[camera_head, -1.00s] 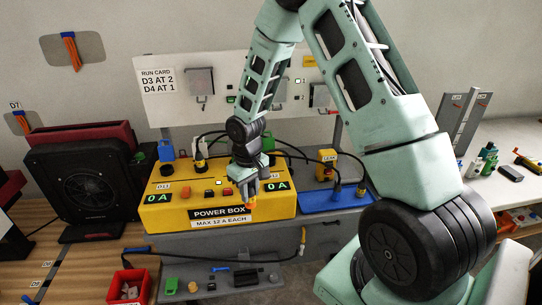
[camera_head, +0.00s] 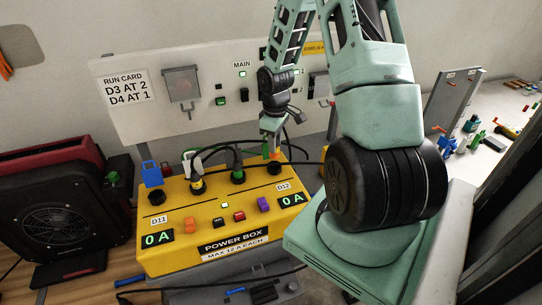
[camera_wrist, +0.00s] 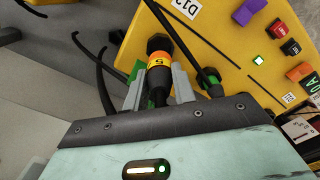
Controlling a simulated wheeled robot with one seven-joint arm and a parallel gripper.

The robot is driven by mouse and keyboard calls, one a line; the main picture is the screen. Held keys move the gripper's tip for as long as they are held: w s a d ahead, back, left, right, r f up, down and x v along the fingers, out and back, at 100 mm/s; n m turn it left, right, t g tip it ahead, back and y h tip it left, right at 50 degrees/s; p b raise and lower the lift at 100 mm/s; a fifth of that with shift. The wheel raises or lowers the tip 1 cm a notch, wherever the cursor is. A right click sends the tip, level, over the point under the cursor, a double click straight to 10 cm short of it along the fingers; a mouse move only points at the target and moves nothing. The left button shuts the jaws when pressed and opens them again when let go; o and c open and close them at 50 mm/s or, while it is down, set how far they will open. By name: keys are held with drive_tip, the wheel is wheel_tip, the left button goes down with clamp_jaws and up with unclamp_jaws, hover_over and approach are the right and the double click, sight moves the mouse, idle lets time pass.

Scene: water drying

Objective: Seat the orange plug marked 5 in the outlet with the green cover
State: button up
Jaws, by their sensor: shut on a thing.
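My gripper (camera_head: 271,143) is shut on the orange plug (camera_wrist: 159,63), which carries a 5 and has a black body. It is over the right rear of the yellow power box (camera_head: 215,215). The plug's black front end lines up with a black round outlet (camera_head: 275,168) near the D12 label; I cannot tell whether it has entered. A green piece, perhaps the cover (camera_wrist: 137,72), shows beside the fingers in the wrist view, partly hidden by them.
A black plug with a green band (camera_head: 237,174) and another cabled plug (camera_head: 197,185) stand in outlets left of my gripper. A blue cover (camera_head: 152,174) is raised at the far left outlet. Black cables run behind. The run card panel (camera_head: 130,100) stands behind.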

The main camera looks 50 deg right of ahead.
sight(275, 156)
drive_tip(key=shift+f+p, duration=0.5)
drive_tip(key=shift+f, duration=2.4)
drive_tip(key=shift+f, duration=0.1)
drive_tip(key=shift+f, duration=0.15)
drive_tip(key=o, duration=1)
